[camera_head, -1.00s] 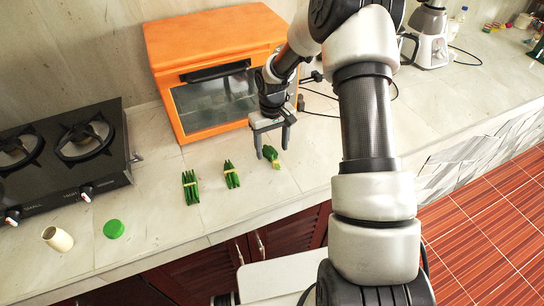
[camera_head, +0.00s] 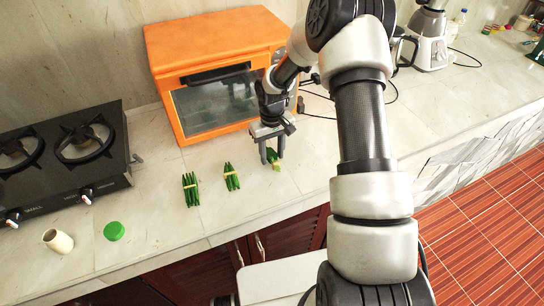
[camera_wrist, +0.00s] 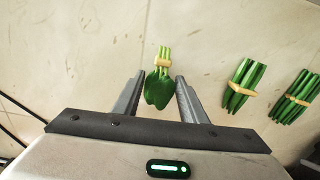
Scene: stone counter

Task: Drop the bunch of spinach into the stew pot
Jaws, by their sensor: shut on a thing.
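The bunch of spinach (camera_head: 274,163) lies at the counter below the oven's front right corner. In the wrist view the spinach (camera_wrist: 158,90) shows dark green leaves toward my palm and pale stems tied with a tan band pointing away. My gripper (camera_head: 272,160) points down at it, with one finger on each side of the leaves. In the wrist view my gripper (camera_wrist: 159,78) is shut on the leafy part; the exact contact is hard to see. The bunch looks level with the counter. No stew pot shows in either current view.
Two tied green bunches lie left of the spinach, one nearer (camera_head: 232,177) and one farther (camera_head: 191,189). An orange oven (camera_head: 215,75) stands close behind my gripper. A black gas stove (camera_head: 60,160), white cup (camera_head: 58,241) and green lid-like disc (camera_head: 114,231) are at left.

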